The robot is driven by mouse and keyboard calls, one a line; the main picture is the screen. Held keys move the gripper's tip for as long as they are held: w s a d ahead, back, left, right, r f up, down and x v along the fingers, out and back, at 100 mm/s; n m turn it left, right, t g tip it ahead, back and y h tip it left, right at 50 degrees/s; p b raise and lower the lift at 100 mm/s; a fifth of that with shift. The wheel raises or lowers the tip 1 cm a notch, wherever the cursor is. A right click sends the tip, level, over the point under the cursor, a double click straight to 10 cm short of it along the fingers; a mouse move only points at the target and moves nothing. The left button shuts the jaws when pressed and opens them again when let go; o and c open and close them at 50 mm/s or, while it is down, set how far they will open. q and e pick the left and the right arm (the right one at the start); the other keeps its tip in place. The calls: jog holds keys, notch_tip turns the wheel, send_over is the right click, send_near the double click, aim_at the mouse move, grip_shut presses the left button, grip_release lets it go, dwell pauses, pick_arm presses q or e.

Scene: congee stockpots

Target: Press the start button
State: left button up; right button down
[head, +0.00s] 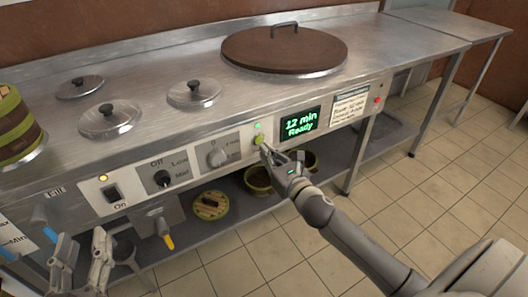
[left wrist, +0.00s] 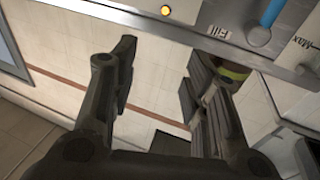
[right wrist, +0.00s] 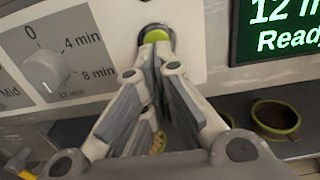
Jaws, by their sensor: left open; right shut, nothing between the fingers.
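The start button is the yellow-green button (head: 259,140) on the steel front panel, left of the display. In the right wrist view the button (right wrist: 156,38) shows just beyond my fingertips. My right gripper (head: 266,149) is shut and empty, its tips at the button; in the right wrist view the fingertips (right wrist: 154,52) overlap its lower part. I cannot tell whether they touch or press it. The display (head: 300,122) reads "12 min Ready" in green. A small green light (head: 257,125) glows above the button. My left gripper (head: 82,258) is open and empty at the lower left.
A timer knob (head: 217,155), a power knob (head: 162,179) and an on switch (head: 112,194) sit left of the button. A big brown lid (head: 284,48) and several small steel lids cover the counter. Green pots stand on the shelf below. The floor (head: 440,200) is clear.

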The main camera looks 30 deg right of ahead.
aim_at(259, 140)
pick_arm(q)
jog(key=shift+s+d+r+t, duration=0.1)
jog(key=shift+r+t, duration=0.6)
jog(key=shift+r, duration=0.3)
pick_arm(e)
jog(key=shift+w, duration=0.95)
jog(key=shift+w, duration=0.4)
pick_arm(q)
notch_tip(259, 140, down, 3)
jog(key=shift+s+f+g, duration=0.1)
jog(key=shift+g, duration=1)
pick_arm(e)
jog(key=shift+w+d+r, duration=0.15)
jog(key=shift+w+r, duration=0.1)
jog(key=shift+r, duration=0.05)
